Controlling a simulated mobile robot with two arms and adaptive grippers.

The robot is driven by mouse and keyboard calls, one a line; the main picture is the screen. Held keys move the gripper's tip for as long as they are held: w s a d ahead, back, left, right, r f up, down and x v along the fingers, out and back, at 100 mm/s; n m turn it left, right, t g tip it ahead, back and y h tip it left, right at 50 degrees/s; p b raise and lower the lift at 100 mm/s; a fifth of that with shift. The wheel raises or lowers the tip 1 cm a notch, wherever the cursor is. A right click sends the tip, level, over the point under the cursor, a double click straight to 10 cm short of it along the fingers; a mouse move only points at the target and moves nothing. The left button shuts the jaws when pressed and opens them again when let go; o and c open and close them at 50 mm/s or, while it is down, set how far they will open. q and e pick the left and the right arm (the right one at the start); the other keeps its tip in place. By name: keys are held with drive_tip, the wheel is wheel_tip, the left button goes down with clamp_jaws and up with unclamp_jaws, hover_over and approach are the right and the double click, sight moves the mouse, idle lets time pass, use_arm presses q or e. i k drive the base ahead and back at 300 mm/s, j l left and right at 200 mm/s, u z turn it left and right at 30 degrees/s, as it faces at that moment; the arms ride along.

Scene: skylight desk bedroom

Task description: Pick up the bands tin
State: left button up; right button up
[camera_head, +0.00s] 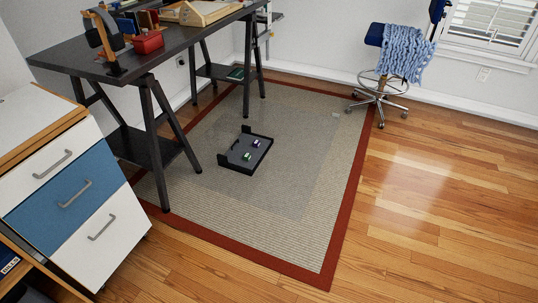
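I cannot pick out a bands tin for certain. A dark open tray (233,165) lies on the rug with a small green-and-white item (247,156) and a small purple-and-white item (256,143) in it. They are too small to identify. A red box-like container (148,43) stands on the dark desk (70,55) at upper left, with other items around it. Neither of my grippers shows in the head view.
A drawer cabinet (118,236) with white and blue fronts stands at left. Black trestle legs (165,190) hold up the desk. A blue swivel chair (374,35) with a knitted throw (404,52) stands at the back right. The red-bordered rug (290,215) and wood floor (440,190) are largely clear.

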sight(247, 156)
drive_tip(key=i+u, duration=0.25)
drive_tip(key=i, duration=0.55)
drive_tip(key=i+j+z, duration=0.1)
drive_tip(key=i, duration=0.5)
